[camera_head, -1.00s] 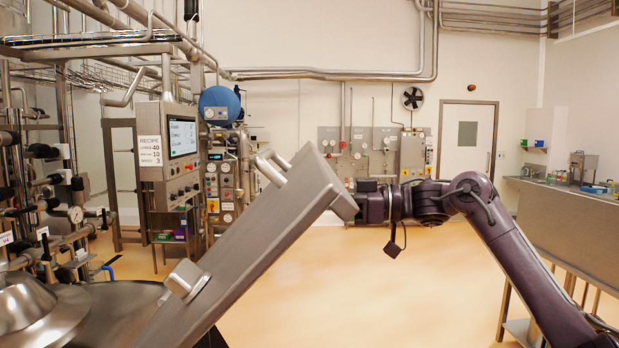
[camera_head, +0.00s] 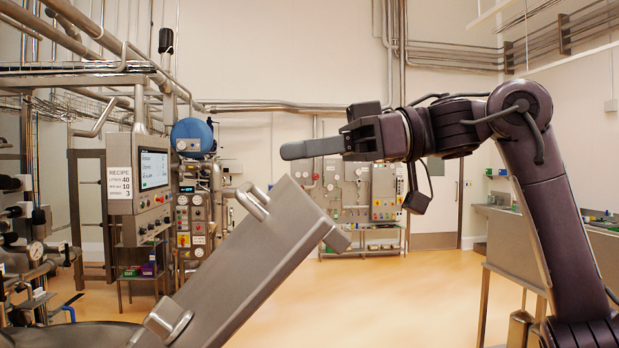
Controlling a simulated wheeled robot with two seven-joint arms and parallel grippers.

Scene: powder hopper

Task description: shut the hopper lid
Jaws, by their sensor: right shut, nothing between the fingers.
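The hopper lid (camera_head: 262,255) is a flat grey metal panel, tilted open and rising from lower left to upper right in the head view. It has a bar handle (camera_head: 252,203) near its upper end and a metal bracket (camera_head: 168,320) near its lower end. My right gripper (camera_head: 290,151) is shut and empty. It points left, above the upper end of the lid, with a visible gap in the picture. The hopper's rounded metal top (camera_head: 70,336) shows only in part at the bottom left. My left gripper is not in view.
A control panel with a screen (camera_head: 153,170) and pipework with valves stand at the left. A wall station (camera_head: 362,190) is at the back. A metal bench (camera_head: 512,245) stands at the right behind my arm. The orange floor between is open.

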